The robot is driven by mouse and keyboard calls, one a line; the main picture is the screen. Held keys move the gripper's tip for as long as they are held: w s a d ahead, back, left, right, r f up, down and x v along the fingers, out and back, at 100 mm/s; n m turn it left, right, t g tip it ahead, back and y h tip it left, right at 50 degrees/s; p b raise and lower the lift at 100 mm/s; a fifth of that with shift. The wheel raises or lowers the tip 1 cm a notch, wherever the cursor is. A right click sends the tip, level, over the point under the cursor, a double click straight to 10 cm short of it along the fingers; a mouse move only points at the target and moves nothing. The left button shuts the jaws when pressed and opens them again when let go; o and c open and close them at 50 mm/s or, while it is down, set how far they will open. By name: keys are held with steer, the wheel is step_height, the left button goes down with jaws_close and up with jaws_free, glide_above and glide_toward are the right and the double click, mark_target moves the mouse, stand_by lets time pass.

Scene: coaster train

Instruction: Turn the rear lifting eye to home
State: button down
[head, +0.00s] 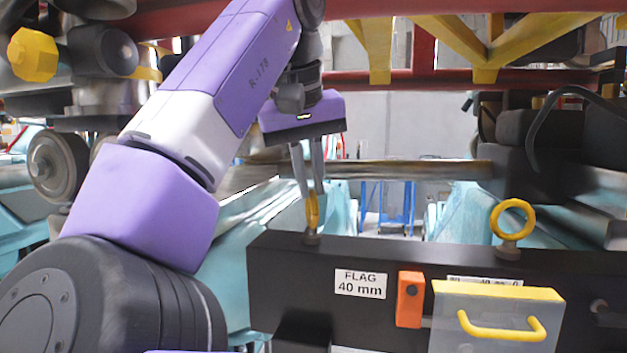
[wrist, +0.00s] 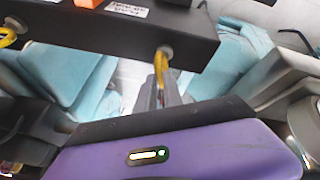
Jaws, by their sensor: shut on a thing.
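Two yellow lifting eyes stand on top of the black beam (head: 380,250) in the head view. The left eye (head: 312,212) shows nearly edge-on, and my gripper (head: 314,192) is shut on its ring from above. The right eye (head: 513,220) shows its ring face-on, with nothing touching it. In the wrist view, the held eye (wrist: 161,62) is between my fingers, which partly hide it. The other eye (wrist: 8,38) is at the left edge there. I cannot tell from the labels which eye is the rear one.
A white label reading FLAG 40 mm (head: 360,284), an orange block (head: 410,299) and a clear box with a yellow handle (head: 500,328) are on the beam's front. Red and yellow structure (head: 430,80) runs overhead. Dark machinery (head: 555,150) crowds the right.

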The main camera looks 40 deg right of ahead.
steer(key=shift+w+a+r+m+g+y, duration=0.1)
steer(key=shift+w+m+g, duration=0.6)
steer(key=shift+m, duration=1.8)
steer(key=shift+w+d+f+m+g+y, duration=0.1)
steer(key=shift+m+g, duration=1.2)
steer(key=shift+m, duration=1.2)
steer(key=shift+w+a+r+m+g+y, duration=0.1)
steer(key=shift+w+m+g, duration=0.25)
steer(key=shift+m+g, duration=1.4)
steer(key=shift+m+t, duration=0.65)
steer(key=shift+m, duration=0.3)
steer(key=c, duration=1.5)
jaws_free()
steer(key=shift+n, duration=0.3)
